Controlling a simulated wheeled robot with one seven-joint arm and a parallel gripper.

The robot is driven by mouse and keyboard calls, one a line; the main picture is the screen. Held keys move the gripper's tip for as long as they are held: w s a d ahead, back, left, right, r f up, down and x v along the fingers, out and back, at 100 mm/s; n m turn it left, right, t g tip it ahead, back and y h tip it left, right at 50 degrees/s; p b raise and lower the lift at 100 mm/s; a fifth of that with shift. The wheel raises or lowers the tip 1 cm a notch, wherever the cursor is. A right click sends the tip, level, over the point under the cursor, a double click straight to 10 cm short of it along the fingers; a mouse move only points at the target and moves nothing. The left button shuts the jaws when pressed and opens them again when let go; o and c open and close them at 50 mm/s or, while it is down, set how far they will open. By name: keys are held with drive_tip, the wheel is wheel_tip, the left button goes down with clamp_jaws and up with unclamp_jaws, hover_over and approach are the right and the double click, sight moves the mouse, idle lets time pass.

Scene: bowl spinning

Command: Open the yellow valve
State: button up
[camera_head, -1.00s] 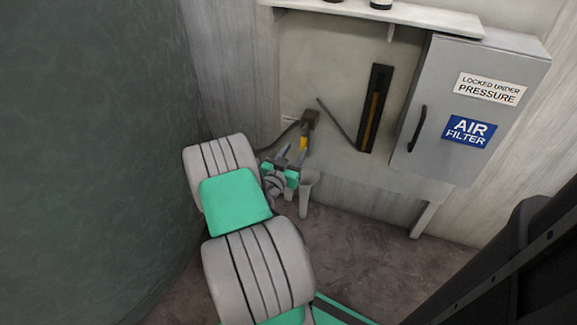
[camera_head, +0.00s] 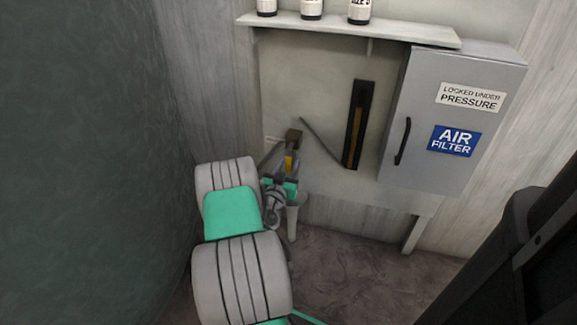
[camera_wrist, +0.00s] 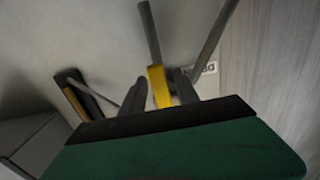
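The yellow valve (camera_head: 289,161) is a small yellow handle below a dark box-like fitting on the pale wall panel. My gripper (camera_head: 283,174) is right at it, partly hiding its lower part. In the wrist view the yellow valve (camera_wrist: 159,87) stands between the two dark fingers of my gripper (camera_wrist: 160,88). The fingers are apart, one on each side of the handle. The right finger is close to the handle and the left one shows a small gap. Whether either finger touches it I cannot tell.
A grey air filter cabinet (camera_head: 455,125) hangs at the right. A dark vertical gauge (camera_head: 358,125) and a thin pipe (camera_head: 321,141) are right of the valve. A shelf (camera_head: 400,32) with bottles is above. A pale tube (camera_head: 292,217) stands below. A dark green wall (camera_head: 80,150) is at the left.

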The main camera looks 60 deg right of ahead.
clamp_jaws()
idle(1.2)
